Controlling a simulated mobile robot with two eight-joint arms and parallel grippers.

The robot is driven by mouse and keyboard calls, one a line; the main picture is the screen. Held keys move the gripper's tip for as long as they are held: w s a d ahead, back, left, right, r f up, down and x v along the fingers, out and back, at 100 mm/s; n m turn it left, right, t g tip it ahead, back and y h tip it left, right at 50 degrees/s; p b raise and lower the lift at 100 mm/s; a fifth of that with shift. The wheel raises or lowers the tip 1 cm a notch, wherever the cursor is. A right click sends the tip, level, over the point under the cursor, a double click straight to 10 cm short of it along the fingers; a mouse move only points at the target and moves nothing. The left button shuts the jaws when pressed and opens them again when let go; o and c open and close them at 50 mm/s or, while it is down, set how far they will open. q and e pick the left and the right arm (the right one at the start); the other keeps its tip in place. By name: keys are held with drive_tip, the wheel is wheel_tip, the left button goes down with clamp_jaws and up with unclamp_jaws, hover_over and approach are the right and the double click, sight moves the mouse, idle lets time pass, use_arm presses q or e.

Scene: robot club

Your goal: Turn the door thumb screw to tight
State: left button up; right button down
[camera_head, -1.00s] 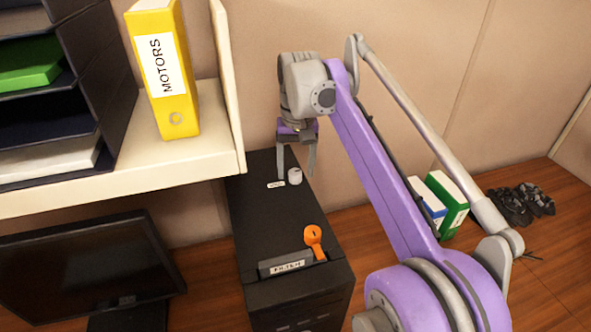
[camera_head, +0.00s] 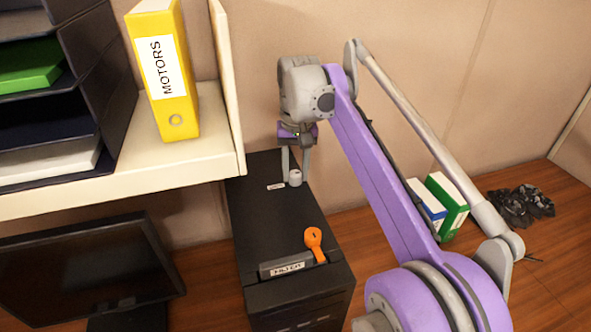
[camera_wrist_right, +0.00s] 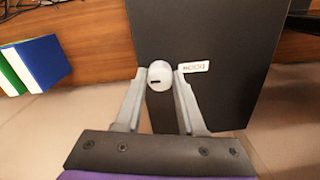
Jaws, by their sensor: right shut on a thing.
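The door thumb screw (camera_head: 295,178) is a small pale grey knob on top of the black cabinet (camera_head: 270,215), near its back end. In the right wrist view the knob (camera_wrist_right: 160,76) shows a dark slot, with a white label reading "DOOR" (camera_wrist_right: 193,67) beside it. My right gripper (camera_head: 296,180) points down at the knob. In the right wrist view its two fingers (camera_wrist_right: 160,72) stand on either side of the knob and are shut on it. My left gripper is in neither view.
An orange key-like handle (camera_head: 315,243) lies by another label at the cabinet's front end. A shelf (camera_head: 150,160) with a yellow "MOTORS" binder (camera_head: 165,70) overhangs at the left. A monitor (camera_head: 80,270) stands below it. Green and blue boxes (camera_head: 445,202) stand at the right.

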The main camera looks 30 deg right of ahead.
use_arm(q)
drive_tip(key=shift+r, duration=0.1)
use_arm(e)
drive_tip(key=shift+m, duration=0.3)
drive_tip(key=m, duration=0.3)
drive_tip(key=shift+r+m+p, duration=0.1)
drive_tip(key=shift+m+p, duration=0.25)
drive_tip(key=shift+m, duration=0.05)
drive_tip(key=m, duration=0.4)
drive_tip(key=shift+m, duration=0.3)
drive_tip(key=m, duration=0.4)
drive_tip(key=shift+p, duration=0.4)
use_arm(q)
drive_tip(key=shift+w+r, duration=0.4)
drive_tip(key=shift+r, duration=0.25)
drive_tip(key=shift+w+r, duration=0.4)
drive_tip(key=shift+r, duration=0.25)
use_arm(e)
drive_tip(key=shift+m+h, duration=0.3)
drive_tip(key=shift+m, duration=2.1)
drive_tip(key=c, duration=0.5)
unclamp_jaws()
